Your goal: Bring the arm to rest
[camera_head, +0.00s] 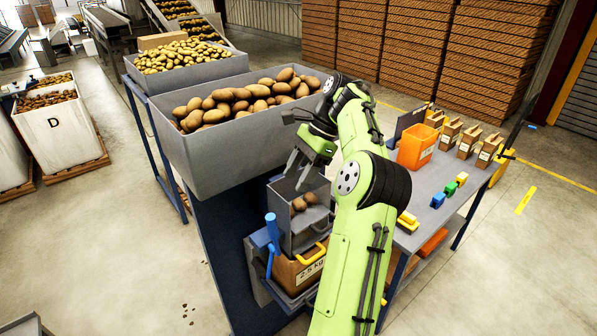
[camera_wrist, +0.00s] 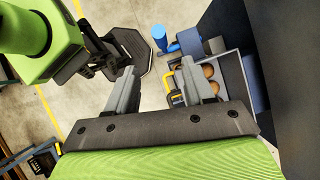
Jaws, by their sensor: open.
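My green arm reaches up from the bottom of the head view and bends over at the top. My gripper (camera_head: 308,160) hangs above the grey weighing pan (camera_head: 312,240), in front of the large potato hopper. The pan holds a few potatoes (camera_head: 304,201). In the wrist view the two fingers of my gripper (camera_wrist: 165,92) stand wide apart with nothing between them. The pan (camera_wrist: 231,70) and its potatoes (camera_wrist: 208,71) lie beyond the right finger, with floor beyond the left one. The fingertips appear apart from the pan.
The grey hopper (camera_head: 215,150) heaped with potatoes stands close behind my gripper. A blue lever (camera_head: 272,233) rises beside the pan, over a 2.5 kg paper bag (camera_head: 300,272). The table (camera_head: 455,180) at right carries an orange bin (camera_head: 417,147), small bags and coloured blocks.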

